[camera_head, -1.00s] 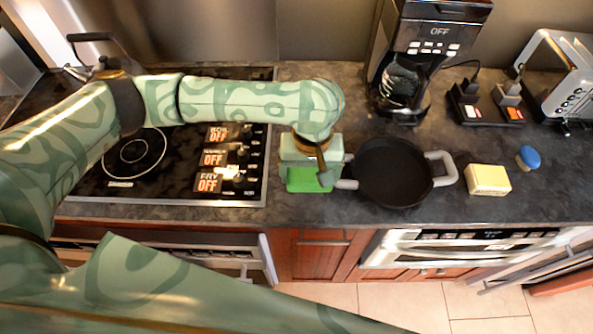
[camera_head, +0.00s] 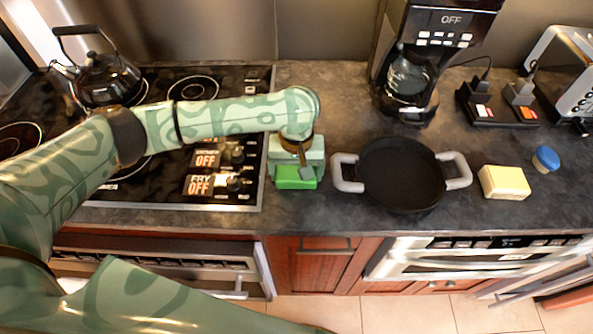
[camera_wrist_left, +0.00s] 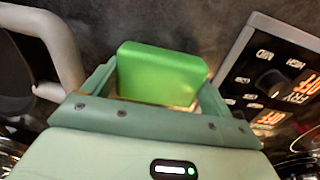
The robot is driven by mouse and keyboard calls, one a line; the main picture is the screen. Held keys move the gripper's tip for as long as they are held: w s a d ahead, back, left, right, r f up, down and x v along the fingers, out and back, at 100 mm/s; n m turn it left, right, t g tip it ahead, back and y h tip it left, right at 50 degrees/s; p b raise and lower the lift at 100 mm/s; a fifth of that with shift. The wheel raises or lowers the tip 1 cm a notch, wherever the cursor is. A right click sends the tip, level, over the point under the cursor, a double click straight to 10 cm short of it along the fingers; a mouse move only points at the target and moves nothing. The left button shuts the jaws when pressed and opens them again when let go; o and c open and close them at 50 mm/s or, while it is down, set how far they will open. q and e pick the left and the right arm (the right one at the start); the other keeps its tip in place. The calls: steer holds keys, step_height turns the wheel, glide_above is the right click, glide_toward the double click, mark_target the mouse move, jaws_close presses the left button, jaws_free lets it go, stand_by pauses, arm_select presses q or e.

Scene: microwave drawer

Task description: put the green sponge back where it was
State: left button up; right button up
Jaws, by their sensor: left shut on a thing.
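The green sponge (camera_head: 296,178) is between the fingers of my left gripper (camera_head: 298,168), at the strip of dark counter between the stove and the black pan. In the left wrist view the sponge (camera_wrist_left: 160,74) stands out between the two fingers of my left gripper (camera_wrist_left: 152,95), which is shut on it. I cannot tell whether the sponge touches the counter. My right gripper is not in view.
The black pan (camera_head: 400,175) with grey handles stands right of the sponge. The stove (camera_head: 225,208) with its knobs is close on the left. A yellow block (camera_head: 504,182) and a blue-topped item (camera_head: 545,159) lie farther right. The coffee maker (camera_head: 425,45) stands behind the pan.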

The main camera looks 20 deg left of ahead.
mark_target(296, 171)
arm_select(q)
steer(key=o, duration=1.2)
steer(key=shift+o, duration=0.2)
step_height(296, 171, up, 12)
steer(key=p, duration=0.5)
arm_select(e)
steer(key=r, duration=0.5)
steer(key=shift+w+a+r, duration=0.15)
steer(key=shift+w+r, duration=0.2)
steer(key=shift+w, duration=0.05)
